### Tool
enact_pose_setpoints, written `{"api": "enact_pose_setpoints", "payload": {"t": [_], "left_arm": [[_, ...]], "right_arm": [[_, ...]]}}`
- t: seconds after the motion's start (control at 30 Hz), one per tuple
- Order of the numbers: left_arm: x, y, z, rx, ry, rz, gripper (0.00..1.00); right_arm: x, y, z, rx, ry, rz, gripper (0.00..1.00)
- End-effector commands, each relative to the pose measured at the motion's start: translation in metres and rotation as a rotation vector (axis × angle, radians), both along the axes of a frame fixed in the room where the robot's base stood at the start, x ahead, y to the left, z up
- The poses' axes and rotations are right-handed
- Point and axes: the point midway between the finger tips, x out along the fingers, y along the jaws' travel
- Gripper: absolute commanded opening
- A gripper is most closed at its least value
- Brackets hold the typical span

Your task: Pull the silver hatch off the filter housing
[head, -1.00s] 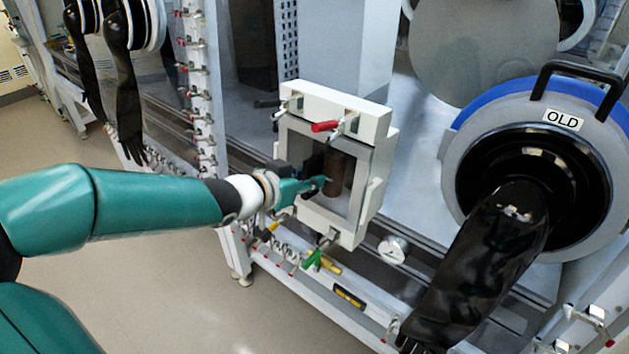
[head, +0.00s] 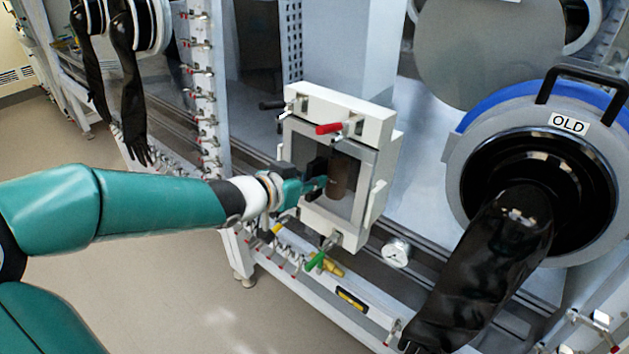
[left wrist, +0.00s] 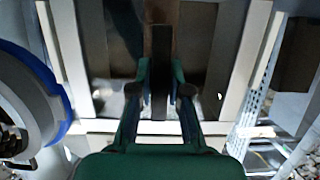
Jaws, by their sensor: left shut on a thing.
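The filter housing (head: 338,102) is a pale box on the glovebox front, with a framed, window-like face. The silver hatch (head: 310,218) appears to be this front face; its edge is hard to tell from the housing. A brown cylinder (head: 338,178) shows within the frame. My left gripper (head: 318,183) is at the left part of this face. In the left wrist view my left gripper (left wrist: 159,90) has its fingers on both sides of a dark upright bar (left wrist: 161,45), apparently the hatch's handle, and is shut on it. My right gripper is not in view.
A large port marked OLD (head: 588,200) with a hanging black glove (head: 485,265) is at right. A gauge (head: 396,252) sits below right. The floor (head: 150,280) at left is clear.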

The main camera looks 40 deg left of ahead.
Motion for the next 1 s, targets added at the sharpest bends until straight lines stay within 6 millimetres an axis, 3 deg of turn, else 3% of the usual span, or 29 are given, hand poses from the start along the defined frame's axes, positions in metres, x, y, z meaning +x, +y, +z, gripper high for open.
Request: {"api": "enact_pose_setpoints", "payload": {"t": [1.0], "left_arm": [[-0.0043,0.0010,0.0071,0.001,-0.007,0.001,0.00]], "right_arm": [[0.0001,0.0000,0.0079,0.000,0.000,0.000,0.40]]}}
